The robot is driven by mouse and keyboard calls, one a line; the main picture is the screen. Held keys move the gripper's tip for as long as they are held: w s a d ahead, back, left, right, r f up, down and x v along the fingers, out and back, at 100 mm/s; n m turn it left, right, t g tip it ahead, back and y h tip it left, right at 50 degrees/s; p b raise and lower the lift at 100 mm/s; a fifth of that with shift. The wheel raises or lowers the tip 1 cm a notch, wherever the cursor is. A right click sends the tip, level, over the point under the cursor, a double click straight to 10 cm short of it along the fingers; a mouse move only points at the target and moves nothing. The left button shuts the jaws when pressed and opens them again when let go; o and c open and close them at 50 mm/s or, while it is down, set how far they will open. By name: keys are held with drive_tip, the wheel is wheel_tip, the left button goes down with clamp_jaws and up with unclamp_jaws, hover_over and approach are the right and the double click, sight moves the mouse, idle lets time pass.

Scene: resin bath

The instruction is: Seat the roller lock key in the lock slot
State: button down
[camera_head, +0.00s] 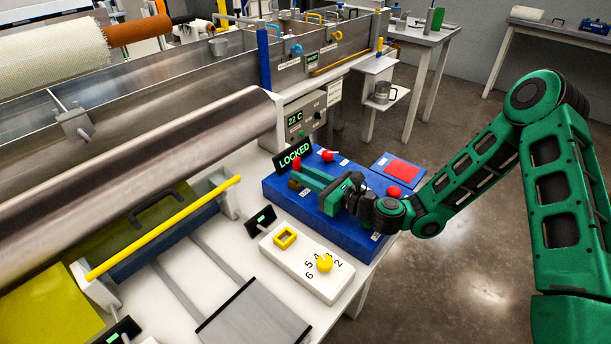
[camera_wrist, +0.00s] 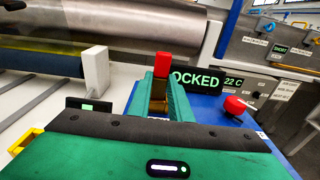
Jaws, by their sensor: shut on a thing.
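The roller lock key, with a red head (camera_wrist: 162,65), stands upright between the fingertips of my gripper (camera_wrist: 160,100) in the wrist view. My gripper is shut on it. In the head view the red key (camera_head: 297,163) shows at the tips of my gripper (camera_head: 306,174), over the far left part of a blue box (camera_head: 330,211).
A red knob (camera_head: 327,155) and another red knob (camera_head: 394,191) stand on the blue box. A white panel (camera_head: 306,263) with a yellow dial lies in front. The large metal roller (camera_head: 150,190) and a yellow bar (camera_head: 165,228) are at left. Floor is clear at right.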

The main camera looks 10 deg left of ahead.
drive_tip(key=shift+r, duration=0.85)
idle(0.7)
drive_tip(key=shift+f, duration=1.05)
idle(0.7)
drive_tip(key=c, duration=1.5)
unclamp_jaws()
drive_tip(key=shift+c, duration=0.2)
drive_tip(key=shift+d+f, duration=0.1)
drive_tip(key=v, duration=1)
drive_tip(key=shift+s+d, duration=0.1)
drive_tip(key=shift+d, duration=0.15)
